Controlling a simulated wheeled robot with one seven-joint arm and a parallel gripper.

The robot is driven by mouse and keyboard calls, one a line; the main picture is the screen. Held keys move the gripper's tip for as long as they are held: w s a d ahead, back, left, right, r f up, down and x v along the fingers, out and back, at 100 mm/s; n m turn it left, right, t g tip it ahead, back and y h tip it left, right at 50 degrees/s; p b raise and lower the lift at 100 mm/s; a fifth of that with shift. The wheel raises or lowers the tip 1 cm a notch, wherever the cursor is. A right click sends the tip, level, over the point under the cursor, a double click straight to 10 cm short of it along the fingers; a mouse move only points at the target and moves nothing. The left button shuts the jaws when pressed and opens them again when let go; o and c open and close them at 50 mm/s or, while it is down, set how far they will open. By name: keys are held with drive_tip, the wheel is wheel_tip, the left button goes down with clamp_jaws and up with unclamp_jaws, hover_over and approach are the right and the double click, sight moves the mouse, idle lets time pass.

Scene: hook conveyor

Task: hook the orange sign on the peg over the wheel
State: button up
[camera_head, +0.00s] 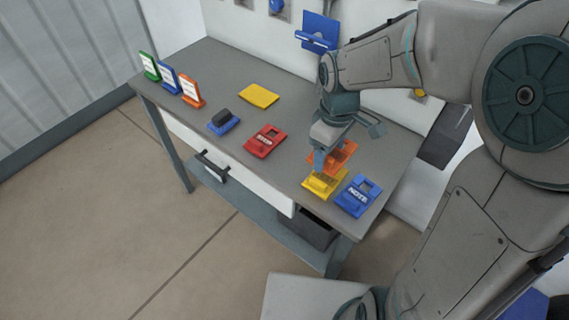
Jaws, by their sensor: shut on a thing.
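The orange sign (343,153) is at the right part of the workbench, just behind a yellow sign (326,184). My gripper (320,162) points down at it and is shut on the orange sign, covering part of it. The sign overlaps the yellow one in the picture; I cannot tell whether they touch. A blue fitting (277,6) is on the wall at the top edge, cut off by the frame. I cannot make out which peg is over a wheel.
A blue sign (358,195) lies beside the yellow one at the bench's (225,72) front right. A red sign (265,141), a blue block with a dark top (223,122) and a yellow plate (259,96) lie left. Small upright cards (192,91) stand far left. A blue holder (318,32) is on the wall.

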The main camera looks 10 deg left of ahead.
hover_over(290, 164)
wheel_tip(290, 164, down, 6)
drive_tip(key=shift+f, duration=2.1)
drive_tip(key=shift+f, duration=0.3)
drive_tip(key=o, duration=1)
drive_tip(key=shift+r, duration=0.1)
wheel_tip(290, 164, up, 14)
drive_tip(key=shift+s, duration=0.45)
